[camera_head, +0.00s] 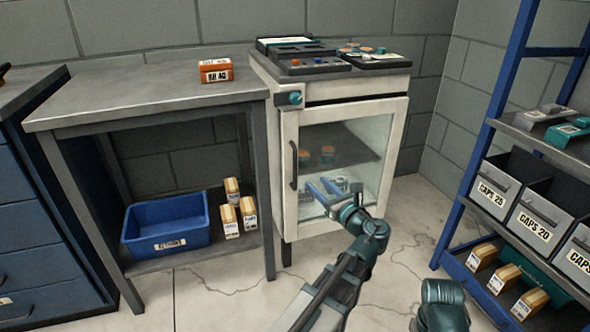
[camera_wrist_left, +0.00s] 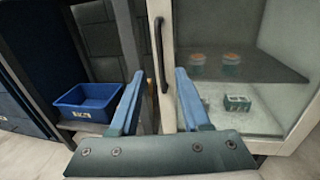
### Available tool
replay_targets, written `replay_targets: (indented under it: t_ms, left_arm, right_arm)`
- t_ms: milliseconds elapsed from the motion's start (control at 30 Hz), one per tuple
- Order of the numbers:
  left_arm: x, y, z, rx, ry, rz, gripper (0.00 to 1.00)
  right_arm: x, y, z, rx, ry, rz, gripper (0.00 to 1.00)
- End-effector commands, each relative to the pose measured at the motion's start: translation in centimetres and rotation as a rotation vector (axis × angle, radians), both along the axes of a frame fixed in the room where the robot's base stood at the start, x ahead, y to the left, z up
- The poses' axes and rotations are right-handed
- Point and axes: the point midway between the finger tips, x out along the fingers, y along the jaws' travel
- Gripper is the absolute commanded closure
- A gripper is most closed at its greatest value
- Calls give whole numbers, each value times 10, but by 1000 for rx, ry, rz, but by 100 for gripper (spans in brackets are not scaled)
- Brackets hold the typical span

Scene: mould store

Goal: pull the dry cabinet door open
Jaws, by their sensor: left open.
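The dry cabinet (camera_head: 351,82) stands at the centre against the wall. Its pale-framed glass door (camera_head: 356,165) looks shut. A dark vertical bar handle (camera_head: 294,166) is on the door's left side. My left gripper (camera_head: 316,185) is open and empty in front of the door, a little right of the handle in the head view. In the left wrist view the handle (camera_wrist_left: 160,50) shows between the two fingers (camera_wrist_left: 159,76), beyond or near their tips; I cannot tell the exact depth. My right gripper is out of view.
A metal table (camera_head: 150,96) with an orange box (camera_head: 215,70) stands left of the cabinet. A blue bin (camera_head: 167,228) sits on its lower shelf. A blue rack (camera_head: 470,170) with grey bins stands right. Floor before the cabinet is clear.

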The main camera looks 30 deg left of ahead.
Motion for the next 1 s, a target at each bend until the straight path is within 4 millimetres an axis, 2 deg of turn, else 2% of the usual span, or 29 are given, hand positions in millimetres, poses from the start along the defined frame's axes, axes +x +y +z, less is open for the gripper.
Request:
replay_targets:
  t_ms: [167, 500, 700, 1000]
  left_arm:
    - [9, 15, 0, -2, -1, 4, 53]
    - [43, 75, 0, -4, -3, 5, 53]
    - [58, 102, 0, -4, -3, 3, 53]
    - [67, 120, 0, -4, -3, 1, 53]
  right_arm:
    - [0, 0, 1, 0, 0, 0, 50]
    - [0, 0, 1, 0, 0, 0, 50]
    - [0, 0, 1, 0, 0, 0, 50]
    - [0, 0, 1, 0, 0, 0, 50]
